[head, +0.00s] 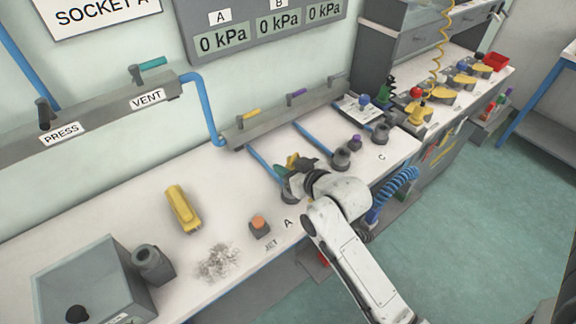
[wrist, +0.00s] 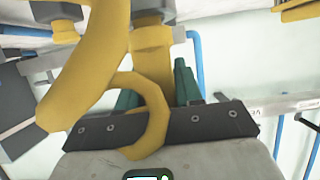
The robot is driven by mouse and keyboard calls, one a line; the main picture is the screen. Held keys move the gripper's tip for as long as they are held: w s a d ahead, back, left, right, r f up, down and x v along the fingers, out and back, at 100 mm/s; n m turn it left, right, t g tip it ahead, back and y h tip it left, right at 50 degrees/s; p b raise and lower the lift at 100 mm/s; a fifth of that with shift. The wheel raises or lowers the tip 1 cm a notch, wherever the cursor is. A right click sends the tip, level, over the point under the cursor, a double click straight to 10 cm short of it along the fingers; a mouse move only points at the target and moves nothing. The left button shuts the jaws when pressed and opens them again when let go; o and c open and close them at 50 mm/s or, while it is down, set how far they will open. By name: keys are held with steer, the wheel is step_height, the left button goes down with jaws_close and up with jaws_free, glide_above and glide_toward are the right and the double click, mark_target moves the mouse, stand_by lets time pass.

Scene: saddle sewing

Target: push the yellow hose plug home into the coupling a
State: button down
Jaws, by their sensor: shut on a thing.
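My gripper (head: 293,166) is at coupling a (head: 288,192), the dark grey round socket behind the bench label A. Its green fingers are shut on the yellow hose plug (head: 290,160), which is mostly hidden by my wrist in the head view. In the wrist view the yellow plug (wrist: 152,60) stands between the green fingers, with a thick curved yellow piece and a loop in front of it. The plug is at or just above the coupling. I cannot tell how deep it sits, as its lower end is hidden.
Two similar couplings (head: 341,158) stand farther right along the bench, fed by blue hoses. A yellow block (head: 182,208), an orange-topped button (head: 258,225), pale scraps (head: 220,262) and a grey bin (head: 85,287) lie left. The gauge panel (head: 268,30) reads 0 kPa throughout.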

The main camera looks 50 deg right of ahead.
steer(key=shift+f, duration=0.3)
steer(key=c, duration=0.7)
jaws_free()
steer(key=shift+o, duration=0.2)
steer(key=b+v, duration=0.1)
steer(key=v, duration=0.9)
steer(key=shift+s+a+b, duration=0.15)
steer(key=shift+s+b, duration=0.25)
